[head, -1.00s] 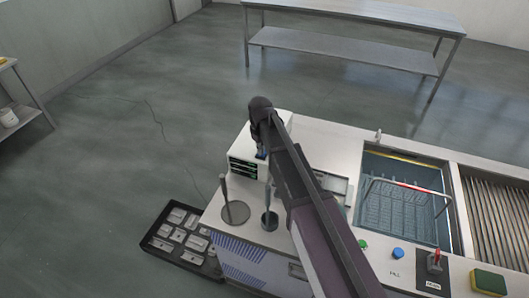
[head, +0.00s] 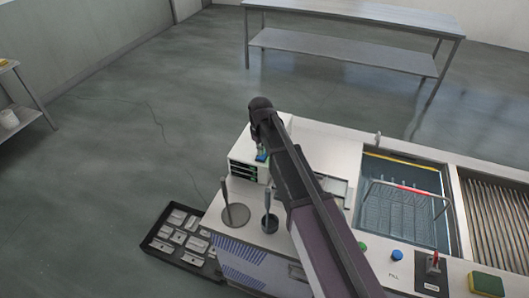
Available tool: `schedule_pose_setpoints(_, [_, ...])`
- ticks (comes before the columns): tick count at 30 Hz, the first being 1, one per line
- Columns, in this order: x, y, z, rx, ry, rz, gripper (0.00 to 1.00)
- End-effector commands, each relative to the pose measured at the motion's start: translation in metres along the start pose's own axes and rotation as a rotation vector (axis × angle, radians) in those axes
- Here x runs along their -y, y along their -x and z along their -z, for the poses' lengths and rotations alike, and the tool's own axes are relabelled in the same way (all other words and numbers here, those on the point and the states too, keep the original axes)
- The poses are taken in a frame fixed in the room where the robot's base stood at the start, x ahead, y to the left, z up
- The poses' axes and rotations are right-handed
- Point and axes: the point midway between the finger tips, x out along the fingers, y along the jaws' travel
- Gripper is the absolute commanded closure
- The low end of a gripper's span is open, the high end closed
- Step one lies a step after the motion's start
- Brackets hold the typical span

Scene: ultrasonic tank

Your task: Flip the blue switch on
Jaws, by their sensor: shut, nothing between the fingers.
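A white control box (head: 242,168) with dark panels and green marks on its front stands at the far left end of the counter. A small blue part, which looks like the blue switch (head: 261,157), shows at the top right of the box front. Its position, on or off, is too small to tell. My gripper (head: 263,147) is mostly hidden by my arm. What shows of it is dark, shut and empty, right by the blue part. I cannot tell whether they touch.
A tank (head: 400,215) with a red-handled basket (head: 400,186) is at right. A blue button (head: 397,255), green button (head: 362,247) and red-tipped lever (head: 433,262) sit in front. Two upright rods on round bases (head: 237,215) (head: 270,223) stand near the box. A dark parts tray (head: 165,249) is at left.

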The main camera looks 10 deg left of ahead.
Motion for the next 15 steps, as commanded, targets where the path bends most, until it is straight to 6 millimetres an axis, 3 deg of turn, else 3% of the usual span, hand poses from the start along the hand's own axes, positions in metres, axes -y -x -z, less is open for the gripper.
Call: schedule_pose_setpoints(15, [0.000,0.033,0.000,0.000,0.000,0.000,1.00])
